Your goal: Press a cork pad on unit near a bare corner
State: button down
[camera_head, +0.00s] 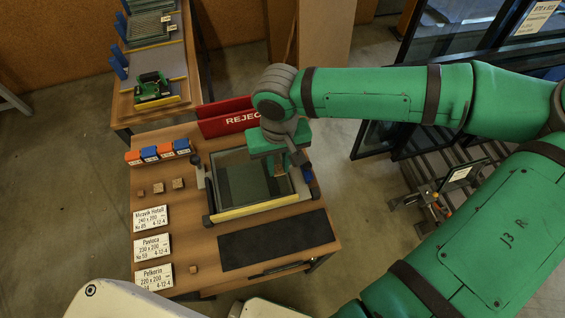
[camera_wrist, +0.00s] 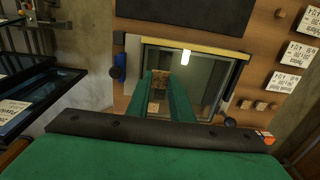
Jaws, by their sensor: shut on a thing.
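The glass unit (camera_head: 250,180) lies in a frame on the wooden table, with a yellow strip along its near edge; it also shows in the wrist view (camera_wrist: 212,82). My gripper (camera_head: 297,160) is over the unit's right side, towards its far right corner. In the wrist view its green fingers (camera_wrist: 163,82) are shut on a small speckled brown cork pad (camera_wrist: 159,91). The pad is seen against the glass; whether it touches the glass I cannot tell. The far right corner is partly hidden by my gripper in the head view.
Several loose cork blocks (camera_head: 158,187) lie left of the unit, near white labels (camera_head: 152,218). Blue and orange blocks (camera_head: 158,152) stand at the far left. A red reject bin (camera_head: 225,117) stands behind the unit. A dark mat (camera_head: 273,238) lies in front.

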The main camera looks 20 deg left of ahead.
aim_at(279, 171)
dwell(0.3)
jog(key=shift+f, duration=0.5)
jog(key=shift+s+a+f, duration=0.1)
jog(key=shift+a+f, duration=0.05)
jog(key=shift+f, duration=0.2)
jog(key=shift+d+f, duration=0.15)
jog(key=shift+f, duration=0.4)
jog(key=shift+d+f, duration=0.15)
jog(key=shift+f, duration=0.35)
jog(key=shift+a+f, duration=0.15)
jog(key=shift+f, duration=1.75)
jog(key=shift+f, duration=0.45)
jog(key=c, duration=1.5)
grip_release()
